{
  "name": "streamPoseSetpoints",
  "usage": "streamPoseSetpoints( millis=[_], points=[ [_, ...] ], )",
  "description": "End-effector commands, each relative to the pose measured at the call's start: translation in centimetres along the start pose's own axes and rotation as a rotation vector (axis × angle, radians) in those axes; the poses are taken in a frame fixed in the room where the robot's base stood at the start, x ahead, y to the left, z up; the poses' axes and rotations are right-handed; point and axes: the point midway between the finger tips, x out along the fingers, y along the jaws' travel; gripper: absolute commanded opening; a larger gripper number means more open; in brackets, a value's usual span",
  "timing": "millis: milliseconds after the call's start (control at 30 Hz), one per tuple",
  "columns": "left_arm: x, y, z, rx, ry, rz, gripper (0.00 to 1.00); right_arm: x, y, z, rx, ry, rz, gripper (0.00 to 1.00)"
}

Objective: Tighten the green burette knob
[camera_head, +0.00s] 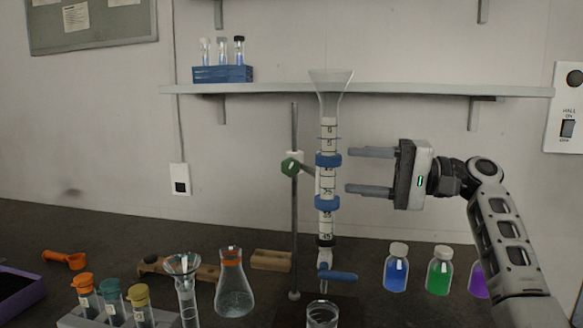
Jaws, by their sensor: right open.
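The burette (327,222) stands upright beside the rod, held by blue clamp rings (327,203), with a clear funnel (330,88) on top and a blue stopcock handle (337,276) below. My right gripper (370,171) is open and empty, just right of the burette. Its two fingers point left, one above the other, apart from the burette. My left gripper is not in view.
A beaker (322,315) stands below the burette. A flask (233,285), a glass funnel (183,270) and a rack of capped tubes (75,319) are at the left front. Blue (396,270) and green (440,272) bottles stand at the right. A shelf (400,90) runs behind.

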Motion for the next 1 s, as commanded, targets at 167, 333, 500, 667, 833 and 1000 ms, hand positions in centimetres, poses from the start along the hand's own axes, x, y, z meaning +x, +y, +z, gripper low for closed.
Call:
streamPoseSetpoints(
  millis=[167, 333, 500, 667, 833, 1000],
  points=[
    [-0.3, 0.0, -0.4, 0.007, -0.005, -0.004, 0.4, 4.2, -0.2, 0.1, 0.002, -0.004, -0.001, 0.5],
    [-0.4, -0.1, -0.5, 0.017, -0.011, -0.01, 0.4, 7.8, -0.2, 0.1, 0.002, -0.003, 0.0, 0.5],
    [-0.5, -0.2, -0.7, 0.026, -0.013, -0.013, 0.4, 10.6, -0.1, 0.0, 0.003, -0.002, -0.001, 0.5],
    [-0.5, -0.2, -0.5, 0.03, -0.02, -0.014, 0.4, 12.1, 0.0, 0.0, 0.003, 0.0, 0.0, 0.5],
    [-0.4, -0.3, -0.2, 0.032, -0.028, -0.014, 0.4, 12.5, 0.0, 0.0, 0.002, 0.0, 0.0, 0.5],
    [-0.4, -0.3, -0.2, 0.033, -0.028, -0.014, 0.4, 12.5, 0.0, 0.0, 0.002, 0.0, 0.0, 0.5]
  ],
)
